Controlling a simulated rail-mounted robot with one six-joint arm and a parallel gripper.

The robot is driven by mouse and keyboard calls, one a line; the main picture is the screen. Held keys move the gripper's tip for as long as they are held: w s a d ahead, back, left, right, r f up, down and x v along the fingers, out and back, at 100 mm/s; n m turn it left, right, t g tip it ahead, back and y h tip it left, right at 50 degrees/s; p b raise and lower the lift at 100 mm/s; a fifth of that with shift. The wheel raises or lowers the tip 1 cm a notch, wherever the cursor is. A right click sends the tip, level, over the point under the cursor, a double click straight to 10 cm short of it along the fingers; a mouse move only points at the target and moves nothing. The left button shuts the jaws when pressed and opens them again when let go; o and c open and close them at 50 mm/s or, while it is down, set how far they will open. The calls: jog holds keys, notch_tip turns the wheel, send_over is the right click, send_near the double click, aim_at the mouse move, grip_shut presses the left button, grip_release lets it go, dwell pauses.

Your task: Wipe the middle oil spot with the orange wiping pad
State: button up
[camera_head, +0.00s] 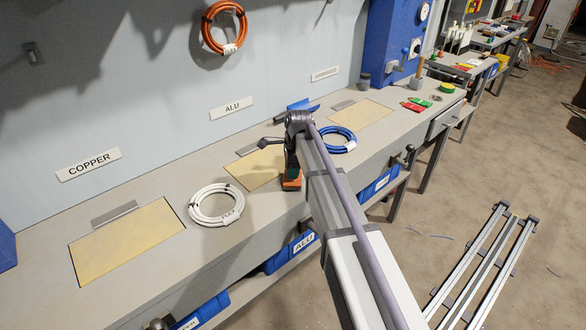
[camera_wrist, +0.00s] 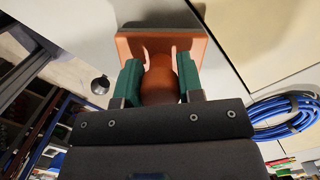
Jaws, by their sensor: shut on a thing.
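The orange wiping pad (camera_head: 292,185) is at the right end of the middle yellowish panel (camera_head: 243,175), low over the bench top. In the wrist view the pad (camera_wrist: 205,47) shows as a flat orange plate with a rounded handle (camera_wrist: 160,82). My gripper (camera_wrist: 160,76) is shut on this handle, with a green finger on each side. In the head view my gripper (camera_head: 292,172) is partly hidden by my arm. I cannot tell whether the pad touches the surface. I cannot make out an oil spot in either view; the pad and arm cover part of the bench.
A white cable coil (camera_head: 194,213) lies left of the pad. A blue cable coil (camera_head: 323,141) lies to the right, and also shows in the wrist view (camera_wrist: 250,120). Yellowish panels lie at left (camera_head: 105,250) and right (camera_head: 375,113). A wall with labels stands behind the bench.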

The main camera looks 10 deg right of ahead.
jog(key=shift+s+a+r+p, duration=0.1)
jog(key=shift+a+r+p, duration=0.05)
jog(key=shift+r+p, duration=0.5)
jog(key=shift+s+a+r+p, duration=0.1)
jog(key=shift+r+p, duration=0.45)
jog(key=shift+r, duration=0.05)
notch_tip(320, 180, up, 5)
jog(key=p, duration=0.5)
jog(key=shift+w, duration=0.1)
jog(key=shift+r, duration=0.1)
